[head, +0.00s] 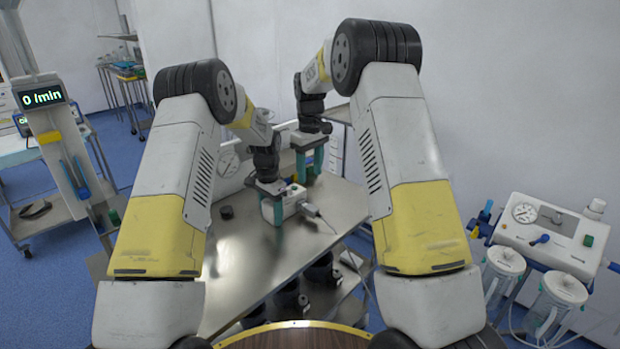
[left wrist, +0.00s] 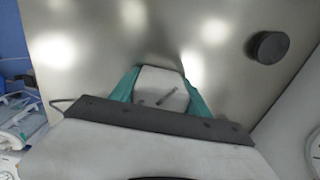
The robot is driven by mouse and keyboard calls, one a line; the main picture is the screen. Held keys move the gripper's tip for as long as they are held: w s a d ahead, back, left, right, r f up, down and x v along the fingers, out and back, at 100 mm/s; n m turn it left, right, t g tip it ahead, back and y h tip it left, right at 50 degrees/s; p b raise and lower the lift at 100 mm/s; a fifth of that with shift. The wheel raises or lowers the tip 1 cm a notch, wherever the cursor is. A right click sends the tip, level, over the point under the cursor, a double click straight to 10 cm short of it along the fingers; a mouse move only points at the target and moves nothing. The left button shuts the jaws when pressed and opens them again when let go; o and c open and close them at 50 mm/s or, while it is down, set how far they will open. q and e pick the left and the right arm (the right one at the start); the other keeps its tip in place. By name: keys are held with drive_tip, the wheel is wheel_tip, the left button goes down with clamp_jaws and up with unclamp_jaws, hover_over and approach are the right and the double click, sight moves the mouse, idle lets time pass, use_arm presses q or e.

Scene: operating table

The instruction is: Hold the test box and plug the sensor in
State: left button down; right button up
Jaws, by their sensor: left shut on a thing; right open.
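The white test box (head: 291,199) stands on the steel table, and its pale top also shows in the left wrist view (left wrist: 160,84). My left gripper (head: 273,209) is shut on the box, with a teal finger on either side of it. A small pale grey piece with a thin lead (head: 313,211), likely the sensor, lies on the table just right of the box. My right gripper (head: 309,170) is open, behind and above the box, pointing down with nothing visible between its teal fingers. The box's socket cannot be made out.
A black round puck (head: 226,212) lies left of the box on the steel table (head: 240,265); it also shows in the left wrist view (left wrist: 269,47). The table's front left is clear. A suction unit (head: 548,232) with jars stands at the right.

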use_arm(q)
drive_tip(key=shift+c, duration=2.2)
unclamp_jaws()
drive_tip(key=shift+r, duration=0.1)
